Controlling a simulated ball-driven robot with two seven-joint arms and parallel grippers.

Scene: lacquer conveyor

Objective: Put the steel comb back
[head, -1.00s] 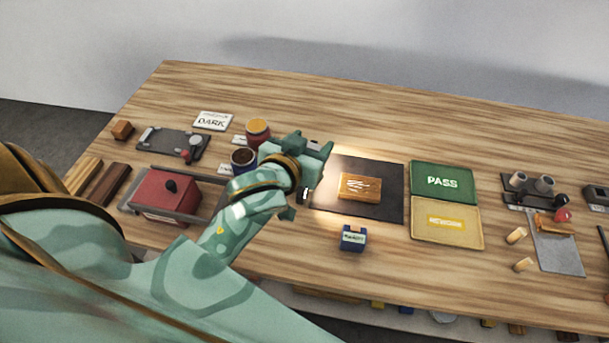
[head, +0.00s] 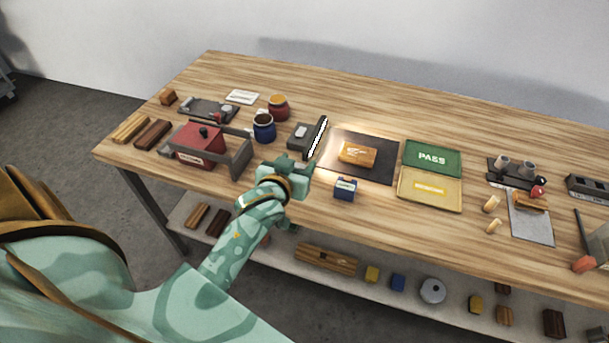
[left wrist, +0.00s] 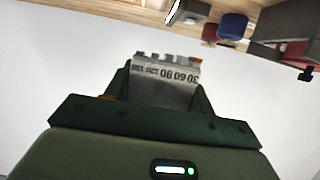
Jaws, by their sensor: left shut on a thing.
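The steel comb (left wrist: 165,78) is a flat grey metal plate with a notched edge and printed numbers, in the left wrist view. My left gripper (left wrist: 165,98) is shut on it, with the notched edge sticking out beyond the fingers. In the head view my left gripper (head: 298,174) is near the table's front edge, left of the small blue box; the comb cannot be made out there. My right gripper is not in view.
Beyond my left gripper stands a dark grey block (head: 302,138) beside a slanted bar with a bright white face (head: 317,138). Around are a blue jar (head: 264,130), a red box (head: 198,148), a small blue box (head: 345,190) and a dark mat (head: 381,171) with a wooden block (head: 357,153).

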